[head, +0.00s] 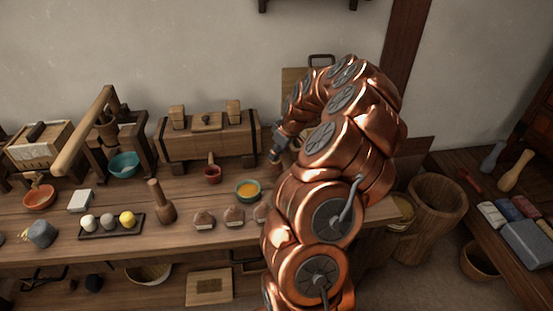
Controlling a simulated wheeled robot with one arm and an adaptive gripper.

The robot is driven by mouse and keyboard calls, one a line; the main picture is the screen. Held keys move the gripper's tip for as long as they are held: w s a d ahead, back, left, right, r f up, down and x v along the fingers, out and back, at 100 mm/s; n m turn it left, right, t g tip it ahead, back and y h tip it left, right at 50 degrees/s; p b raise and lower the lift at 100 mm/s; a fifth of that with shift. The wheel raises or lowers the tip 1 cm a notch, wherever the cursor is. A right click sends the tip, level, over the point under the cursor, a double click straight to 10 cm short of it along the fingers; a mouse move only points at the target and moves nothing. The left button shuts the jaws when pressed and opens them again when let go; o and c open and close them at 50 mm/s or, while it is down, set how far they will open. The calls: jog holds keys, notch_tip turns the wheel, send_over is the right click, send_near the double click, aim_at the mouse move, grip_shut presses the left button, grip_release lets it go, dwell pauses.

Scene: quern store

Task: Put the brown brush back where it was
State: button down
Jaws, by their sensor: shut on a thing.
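My gripper (276,152) is at the far side of the workbench, just right of the wooden chest, with my copper arm reaching over from the right. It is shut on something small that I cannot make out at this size. Two squat brown brush-like pieces with pale lower edges, one on the left (204,219) and one beside it (234,217), stand near the bench's front edge. A third similar piece (260,213) is partly hidden by my arm. I cannot tell which of these, if any, is the brown brush.
A green bowl of yellow stuff (248,190) and a small red pot (212,173) stand behind the brown pieces. A wooden pestle (162,202) and a dark tray (111,233) with three balls are left. The wooden chest (208,140) stands behind. My arm hides the bench's right part.

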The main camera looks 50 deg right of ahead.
aim_at(277, 158)
notch_tip(277, 158, down, 3)
jog(key=shift+a+f+p, duration=0.1)
jog(key=shift+p, duration=0.45)
jog(key=shift+f, duration=0.2)
jog(key=shift+f, duration=0.15)
jog(key=c, duration=0.9)
grip_release()
